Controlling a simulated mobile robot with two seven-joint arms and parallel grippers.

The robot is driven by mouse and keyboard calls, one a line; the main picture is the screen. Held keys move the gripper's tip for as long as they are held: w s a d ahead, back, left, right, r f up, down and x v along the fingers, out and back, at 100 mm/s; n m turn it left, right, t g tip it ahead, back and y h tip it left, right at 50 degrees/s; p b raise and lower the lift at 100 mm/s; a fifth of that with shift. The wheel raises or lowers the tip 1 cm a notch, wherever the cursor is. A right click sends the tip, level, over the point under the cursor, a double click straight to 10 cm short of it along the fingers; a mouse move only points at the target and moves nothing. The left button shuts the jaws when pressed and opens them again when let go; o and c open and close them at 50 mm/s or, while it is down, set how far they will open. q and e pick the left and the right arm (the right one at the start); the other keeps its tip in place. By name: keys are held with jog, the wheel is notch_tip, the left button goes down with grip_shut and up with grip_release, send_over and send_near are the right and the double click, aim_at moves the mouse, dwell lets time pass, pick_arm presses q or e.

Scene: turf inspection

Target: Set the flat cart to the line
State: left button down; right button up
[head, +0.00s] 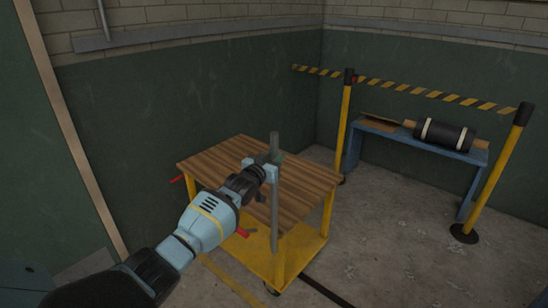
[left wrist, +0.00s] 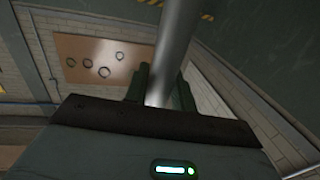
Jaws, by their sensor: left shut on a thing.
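The flat cart (head: 222,155) stands near the green wall in the head view, with a wooden plank top, yellow legs and a yellow lower deck. A grey upright post (head: 275,215) rises at its near side; whether it is fixed to the cart I cannot tell. My left gripper (head: 273,162) is shut on this post near its top. The left wrist view shows the grey post (left wrist: 176,50) between the two dark fingers. A yellow line (head: 232,281) and a dark line (head: 326,291) run on the floor by the cart's near end. My right gripper is not in view.
A yellow post (head: 344,120) and a second yellow post (head: 495,170) carry a striped barrier tape (head: 430,92). Behind it, a blue bench (head: 475,155) holds a black roll (head: 443,134). Concrete floor is open right of the cart. Walls stand close behind and left.

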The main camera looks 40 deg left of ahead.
pick_arm(q)
jog(key=shift+a, duration=0.3)
jog(key=c, duration=1.5)
grip_release()
jog(key=o, duration=0.3)
jog(key=shift+a, duration=0.1)
jog(key=shift+s+d, duration=0.25)
jog(key=shift+s, duration=0.25)
jog(key=s, duration=0.1)
jog(key=s+p, duration=0.1)
jog(key=s, duration=0.3)
jog(key=shift+s+d, duration=0.1)
jog(key=shift+d, duration=0.15)
jog(key=shift+s, duration=0.8)
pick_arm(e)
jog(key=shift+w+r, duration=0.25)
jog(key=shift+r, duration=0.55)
